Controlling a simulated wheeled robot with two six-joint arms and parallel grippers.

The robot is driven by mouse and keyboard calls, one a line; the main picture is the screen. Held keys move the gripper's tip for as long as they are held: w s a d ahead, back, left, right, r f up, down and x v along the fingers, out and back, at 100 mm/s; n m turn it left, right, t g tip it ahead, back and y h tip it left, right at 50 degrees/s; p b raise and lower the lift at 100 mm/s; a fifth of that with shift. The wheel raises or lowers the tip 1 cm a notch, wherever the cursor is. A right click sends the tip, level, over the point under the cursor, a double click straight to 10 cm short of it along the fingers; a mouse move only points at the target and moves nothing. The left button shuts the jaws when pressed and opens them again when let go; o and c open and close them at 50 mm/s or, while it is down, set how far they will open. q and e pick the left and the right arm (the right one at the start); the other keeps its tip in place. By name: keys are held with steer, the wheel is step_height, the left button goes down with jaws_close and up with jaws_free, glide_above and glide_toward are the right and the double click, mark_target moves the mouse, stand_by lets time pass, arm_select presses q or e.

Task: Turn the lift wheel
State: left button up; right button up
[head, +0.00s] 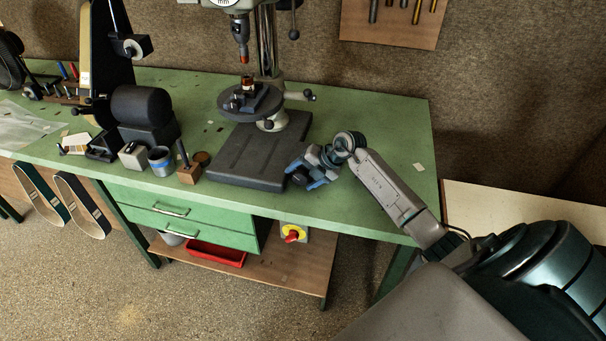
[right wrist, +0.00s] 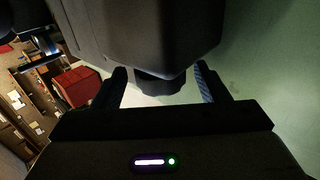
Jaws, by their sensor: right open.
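The drill press stands at the back of the green bench, with a round work table (head: 238,102) on its column above a dark base (head: 262,150). Small handles show near that table, a dark ball knob (head: 309,96) at its right and a round pale knob (head: 268,125) under it; I cannot tell which part is the lift wheel. My right gripper (head: 303,180) is open at the base's front right corner. In the right wrist view, a short dark round part (right wrist: 160,86) under a large dark body shows between its open fingers (right wrist: 160,90). My left gripper is not in view.
A grey cup (head: 160,161), a small wooden block (head: 188,174) and dark machines stand left of the base. Green drawers (head: 180,219) and a yellow switch with a red knob (head: 293,235) are below the bench edge. Bench right of the press is mostly clear.

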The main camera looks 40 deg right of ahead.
steer(key=c, duration=1)
steer(key=shift+d+f+t+b, duration=0.1)
steer(key=shift+f+t+b, duration=0.25)
steer(key=shift+b, duration=0.4)
steer(key=t+y+b, duration=0.1)
steer(key=b, duration=0.1)
steer(key=t+y+b, duration=0.1)
steer(key=b, duration=0.2)
steer(key=t+y+b, duration=0.1)
steer(key=t+b, duration=0.1)
steer(key=b, duration=0.1)
steer(key=shift+s+f+y, duration=0.15)
steer(key=shift+f+y, duration=0.15)
steer(key=shift+y, duration=0.1)
steer(key=shift+d+t+y+b, duration=0.1)
steer(key=shift+t+y+b, duration=0.25)
steer(key=shift+b, duration=0.3)
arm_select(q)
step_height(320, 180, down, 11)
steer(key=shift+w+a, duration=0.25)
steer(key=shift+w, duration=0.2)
arm_select(e)
steer(key=shift+r, duration=0.2)
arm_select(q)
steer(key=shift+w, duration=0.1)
